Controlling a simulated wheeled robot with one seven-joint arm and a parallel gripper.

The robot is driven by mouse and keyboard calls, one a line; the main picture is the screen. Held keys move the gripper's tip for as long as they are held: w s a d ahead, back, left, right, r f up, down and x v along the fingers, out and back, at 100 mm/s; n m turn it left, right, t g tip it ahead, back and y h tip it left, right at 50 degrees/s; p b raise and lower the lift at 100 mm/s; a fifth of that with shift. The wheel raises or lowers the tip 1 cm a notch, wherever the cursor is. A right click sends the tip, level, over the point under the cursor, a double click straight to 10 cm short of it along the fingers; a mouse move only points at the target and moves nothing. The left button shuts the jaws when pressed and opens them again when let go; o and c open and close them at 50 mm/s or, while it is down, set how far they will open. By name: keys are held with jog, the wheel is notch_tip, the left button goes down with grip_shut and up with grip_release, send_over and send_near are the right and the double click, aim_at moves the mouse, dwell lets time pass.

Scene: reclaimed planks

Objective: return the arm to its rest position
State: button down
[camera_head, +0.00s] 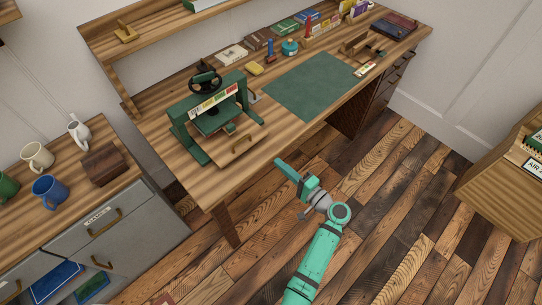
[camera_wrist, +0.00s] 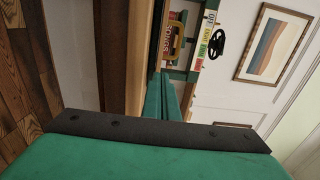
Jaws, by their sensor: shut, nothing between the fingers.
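My green arm reaches up from the bottom of the head view over the plank floor. My gripper (camera_head: 281,165) is at the desk's front edge in that view, below and right of the green press. The wrist view shows its two green fingers (camera_wrist: 172,98) together, with nothing between them. The press also shows ahead of the fingers in the wrist view (camera_wrist: 194,62). I cannot tell the exact gap between fingertips and desk.
A grey cabinet (camera_head: 130,218) with mugs on top stands at the left, its lower drawer open. A wooden cabinet (camera_head: 497,190) stands at the right. A green mat (camera_head: 310,85) and small items lie on the desk. The floor (camera_head: 390,200) between is clear.

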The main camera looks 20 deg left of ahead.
jog(key=shift+v, duration=1.7)
jog(key=shift+w+f, duration=0.1)
jog(key=s+d+f+m+t+h, duration=0.1)
jog(key=s+f+m+t+h, duration=0.1)
jog(key=s+f+h, duration=0.75)
jog(key=s+d+f+h, duration=0.2)
jog(key=s+d+f, duration=0.35)
jog(key=s, duration=0.45)
jog(key=s+d+r+n+t+h, duration=0.2)
jog(key=s+d+r+h, duration=0.3)
jog(key=s, duration=0.4)
jog(key=s+r+n+t, duration=0.1)
jog(key=s+r, duration=0.3)
jog(key=r, duration=0.5)
jog(key=s+r+n+t, duration=0.2)
jog(key=s+r+n, duration=0.1)
jog(key=r, duration=0.6)
jog(key=shift+s+a+n, duration=0.35)
jog(key=shift+s+n, duration=0.05)
jog(key=shift+n, duration=0.3)
